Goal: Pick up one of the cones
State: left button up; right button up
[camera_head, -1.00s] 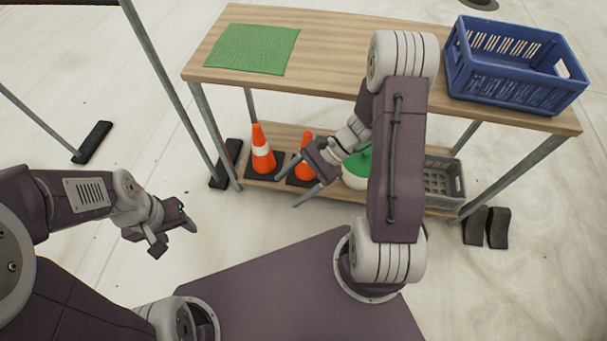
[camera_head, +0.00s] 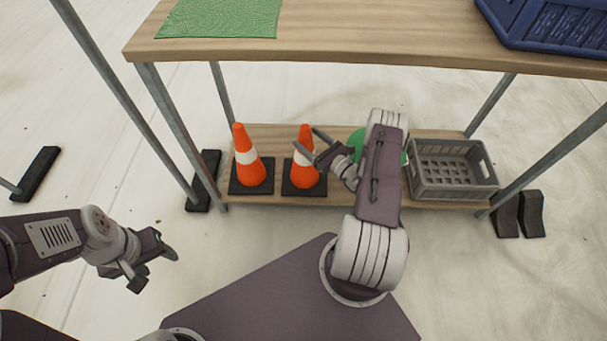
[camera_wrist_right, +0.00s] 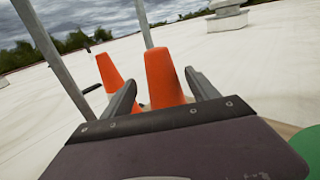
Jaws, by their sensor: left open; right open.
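Two orange cones with white bands and black square bases stand upright on the lower shelf: the left cone (camera_head: 250,170) and the right cone (camera_head: 303,178). My right gripper (camera_head: 308,147) is open at the right cone's upper part, with its fingers reaching toward it from the right. In the right wrist view the right cone (camera_wrist_right: 162,78) shows between the two open fingers (camera_wrist_right: 158,92), and the left cone (camera_wrist_right: 112,72) stands beyond the left finger. I cannot tell whether the fingers touch the cone. My left gripper (camera_head: 153,262) is open and empty, away from the shelf.
The lower wooden shelf (camera_head: 270,132) also holds a grey crate (camera_head: 452,182) and a green round object (camera_head: 357,145) partly hidden by my right arm. The tabletop (camera_head: 330,52) above carries a green mat (camera_head: 222,18) and a blue crate (camera_head: 550,22). Metal legs frame the shelf.

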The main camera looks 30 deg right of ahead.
jog(key=shift+w, duration=0.1)
jog(key=shift+w+b, duration=0.35)
jog(key=b+x, duration=0.2)
jog(key=x, duration=0.2)
jog(key=shift+w+r, duration=0.1)
jog(key=shift+r, duration=0.05)
jog(key=shift+w+r, duration=0.1)
jog(key=shift+w, duration=0.05)
jog(key=shift+r, duration=0.1)
grip_shut()
